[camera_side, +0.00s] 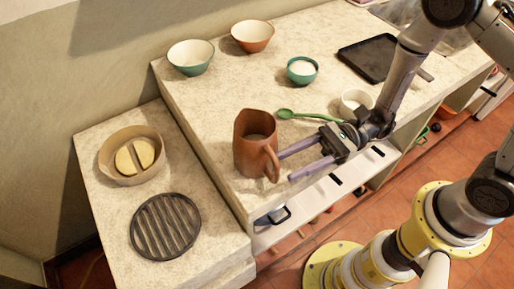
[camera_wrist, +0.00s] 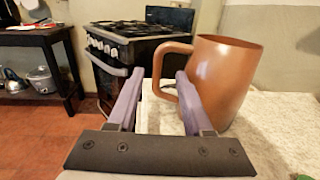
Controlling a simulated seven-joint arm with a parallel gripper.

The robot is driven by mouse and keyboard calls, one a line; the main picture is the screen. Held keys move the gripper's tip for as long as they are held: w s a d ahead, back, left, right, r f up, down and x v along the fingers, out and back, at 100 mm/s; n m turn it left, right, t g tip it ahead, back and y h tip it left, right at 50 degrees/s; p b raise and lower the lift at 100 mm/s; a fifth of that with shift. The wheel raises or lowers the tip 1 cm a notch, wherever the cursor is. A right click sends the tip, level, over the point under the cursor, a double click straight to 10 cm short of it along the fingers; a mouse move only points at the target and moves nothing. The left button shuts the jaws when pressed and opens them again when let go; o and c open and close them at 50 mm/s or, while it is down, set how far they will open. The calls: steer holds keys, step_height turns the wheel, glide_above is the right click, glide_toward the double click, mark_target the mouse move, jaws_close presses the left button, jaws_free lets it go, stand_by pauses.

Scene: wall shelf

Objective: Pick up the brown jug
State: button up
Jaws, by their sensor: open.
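The brown jug (camera_side: 253,150) stands upright near the left end of the upper counter, with its handle towards the lower right of the side view. In the wrist view the jug (camera_wrist: 224,80) is at the right, its handle reaching left towards my gripper. My gripper (camera_side: 283,165) is open, its two purple fingers pointing left at the handle side of the jug. In the wrist view the handle shows between the fingertips of my gripper (camera_wrist: 160,78), just beyond or at the right finger. I cannot tell whether the fingers touch it.
A green spoon (camera_side: 305,115) and a white cup (camera_side: 354,102) lie near my gripper. Bowls (camera_side: 191,57) stand at the back, with a dark tray (camera_side: 373,58) to the right. A round grill (camera_side: 165,226) and a tan dish (camera_side: 112,166) sit on the lower ledge.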

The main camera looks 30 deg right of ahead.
mark_target(275, 183)
steer(key=shift+a+f, duration=0.1)
steer(key=shift+a, duration=2.1)
steer(key=shift+c, duration=0.2)
jaws_close()
